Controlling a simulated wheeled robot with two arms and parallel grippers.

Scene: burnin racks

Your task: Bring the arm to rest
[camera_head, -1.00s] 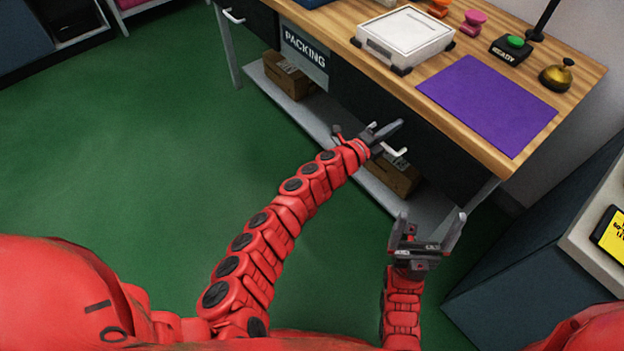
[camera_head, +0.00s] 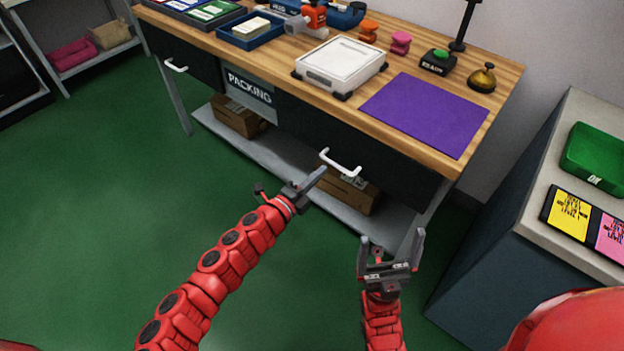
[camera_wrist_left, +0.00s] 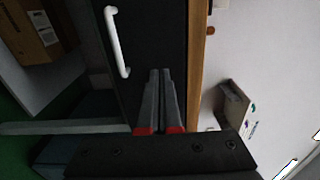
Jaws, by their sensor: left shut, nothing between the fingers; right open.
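My left arm (camera_head: 215,265) is red and segmented and reaches up from the lower left in the head view. My left gripper (camera_head: 314,180) is shut and empty, in front of the packing bench near a white drawer handle (camera_head: 340,163). In the left wrist view the two fingers (camera_wrist_left: 160,92) lie together, and the white handle (camera_wrist_left: 117,42) is apart from them, to their left. My right gripper (camera_head: 391,250) is open and empty, pointing up in front of the bench's right end.
The wooden packing bench (camera_head: 225,48) holds a white scale (camera_head: 340,62), a purple mat (camera_head: 425,112), a bell (camera_head: 482,78) and a green button (camera_head: 438,57). Cardboard boxes (camera_head: 237,117) sit on its lower shelf. A cabinet (camera_head: 500,225) stands at the right. Green floor (camera_head: 90,215) is clear at the left.

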